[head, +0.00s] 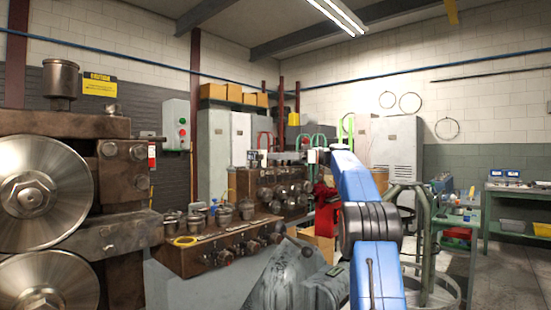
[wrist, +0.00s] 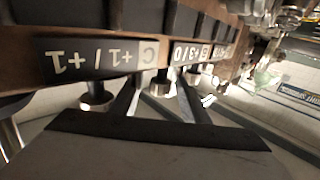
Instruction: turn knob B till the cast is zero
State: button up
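In the wrist view the label plates read upside down. Plate B (wrist: 190,52) shows +3/0, and plate C (wrist: 100,60) shows +1/+1 to its left. A round metal-ended knob (wrist: 160,88) near plate B appears to be knob B. My gripper (wrist: 160,98) has its two dark fingers spread, one on each side of this knob, with visible gaps. Another knob (wrist: 97,96) is by plate C, outside the left finger. In the head view my blue arm hides the gripper, and the labels are too small to read.
In the head view a brown machine block (head: 215,248) carries a row of small knobs and pots. Large steel rollers (head: 45,195) stand at the left. A green bench (head: 515,190) and a green metal frame (head: 425,240) are at the right.

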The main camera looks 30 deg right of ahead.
jog(key=v, duration=1.7)
jog(key=shift+d, duration=0.2)
jog(key=shift+s, duration=0.15)
jog(key=shift+r, duration=0.1)
